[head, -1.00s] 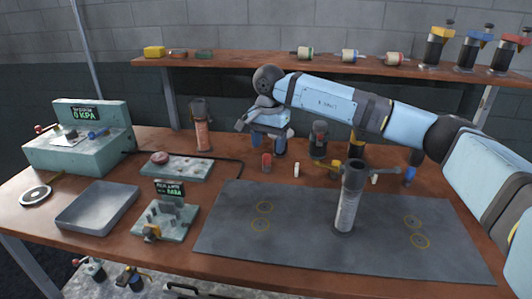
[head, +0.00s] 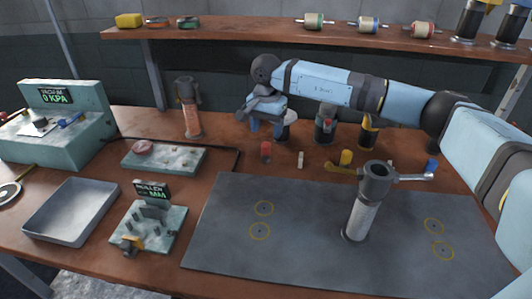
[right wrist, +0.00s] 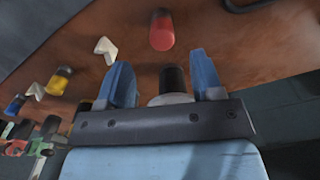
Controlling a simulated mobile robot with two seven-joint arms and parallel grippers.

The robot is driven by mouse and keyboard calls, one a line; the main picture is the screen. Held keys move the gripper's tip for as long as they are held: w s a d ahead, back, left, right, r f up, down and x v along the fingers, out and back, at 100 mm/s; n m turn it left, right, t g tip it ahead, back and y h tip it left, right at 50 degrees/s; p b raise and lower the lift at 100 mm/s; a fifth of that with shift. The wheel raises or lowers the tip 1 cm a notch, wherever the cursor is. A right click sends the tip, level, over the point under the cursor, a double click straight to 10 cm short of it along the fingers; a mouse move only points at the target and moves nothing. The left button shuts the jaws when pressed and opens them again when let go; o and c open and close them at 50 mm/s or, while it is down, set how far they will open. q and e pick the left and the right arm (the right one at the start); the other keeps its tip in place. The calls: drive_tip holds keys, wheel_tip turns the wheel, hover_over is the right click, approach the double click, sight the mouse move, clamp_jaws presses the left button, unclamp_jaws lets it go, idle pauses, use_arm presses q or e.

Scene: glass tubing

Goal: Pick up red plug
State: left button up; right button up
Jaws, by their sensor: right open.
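The red plug (head: 266,149) stands on the brown bench, behind the dark grey mat. It also shows in the right wrist view (right wrist: 162,33), beyond the fingertips and roughly in line with the gap between them. My right gripper (head: 267,127) is open, with its two blue fingers pointing down behind and above the plug. In the right wrist view the fingers (right wrist: 162,75) are spread and apart from the plug. A dark-topped object with a pale base (right wrist: 174,84) shows between them, seemingly beyond the gripper. My left gripper is not in view.
A white piece (head: 300,160), a yellow plug (head: 346,157) and a blue plug (head: 432,165) stand to the right of the red plug. The mat's left part is clear.

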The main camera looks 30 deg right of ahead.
sight(266, 144)
wheel_tip(266, 144, down, 7)
drive_tip(key=shift+w+a+r, duration=0.1)
drive_tip(key=shift+r, duration=0.1)
drive_tip(key=c, duration=1)
